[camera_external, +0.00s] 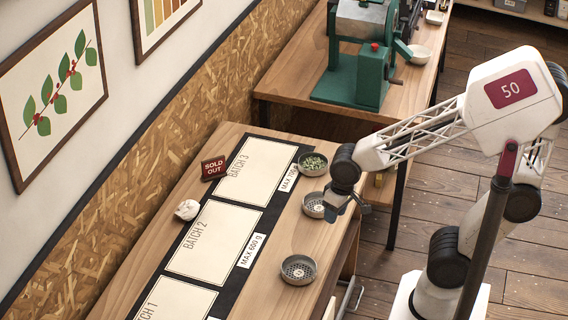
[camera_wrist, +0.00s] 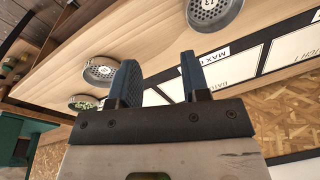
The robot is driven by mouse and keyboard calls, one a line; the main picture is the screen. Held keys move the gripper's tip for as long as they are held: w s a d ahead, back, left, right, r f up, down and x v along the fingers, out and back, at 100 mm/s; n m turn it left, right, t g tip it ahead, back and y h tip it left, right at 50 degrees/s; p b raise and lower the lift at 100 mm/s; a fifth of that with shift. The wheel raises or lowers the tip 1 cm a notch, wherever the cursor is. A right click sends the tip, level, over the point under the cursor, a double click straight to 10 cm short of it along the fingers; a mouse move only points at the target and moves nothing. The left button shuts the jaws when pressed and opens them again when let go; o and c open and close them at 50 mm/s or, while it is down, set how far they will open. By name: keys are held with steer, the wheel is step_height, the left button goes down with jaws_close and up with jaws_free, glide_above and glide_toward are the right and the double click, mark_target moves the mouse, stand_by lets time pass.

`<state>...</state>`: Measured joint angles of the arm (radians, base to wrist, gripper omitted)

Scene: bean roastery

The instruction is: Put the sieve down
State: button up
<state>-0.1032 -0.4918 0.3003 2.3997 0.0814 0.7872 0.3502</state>
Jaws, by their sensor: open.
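Three round metal sieves with perforated bottoms stand along the right edge of the wooden bench. The far sieve (camera_external: 325,170) holds green beans; it also shows at the left of the wrist view (camera_wrist: 93,105). The middle sieve (camera_external: 309,212) looks empty and is partly behind my gripper; it shows beside the left finger in the wrist view (camera_wrist: 89,82). The near sieve (camera_external: 299,282) is empty; a sieve at the top of the wrist view (camera_wrist: 213,12) is cut off. My gripper (camera_external: 347,208) is open and empty, beside the middle sieve; its fingers (camera_wrist: 159,78) are apart.
The bench (camera_external: 262,292) carries a black mat with white cards marked BATCH 1, 2 and 3. A SOLD OUT sign (camera_external: 214,168) and a small pale object (camera_external: 187,209) stand near the wall. A green machine (camera_external: 358,72) occupies the farther table.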

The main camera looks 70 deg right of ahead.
mark_target(310, 265)
steer(key=w+a+f+m, duration=0.2)
steer(key=w+a+f, duration=0.2)
steer(key=f, duration=0.5)
steer(key=shift+w+a+m+g, duration=0.15)
steer(key=shift+a+m+g, duration=0.25)
steer(key=shift+a, duration=0.1)
steer(key=shift+w+a+f, duration=0.1)
steer(key=shift+f, duration=1.15)
steer(key=shift+f, duration=0.1)
steer(key=shift+w+a+f, duration=0.1)
steer(key=shift+w+f, duration=0.05)
steer(key=shift+f, duration=1.1)
steer(key=shift+w+a+f, duration=0.1)
steer(key=shift+w+f, duration=0.05)
steer(key=shift+f, duration=1.1)
jaws_close()
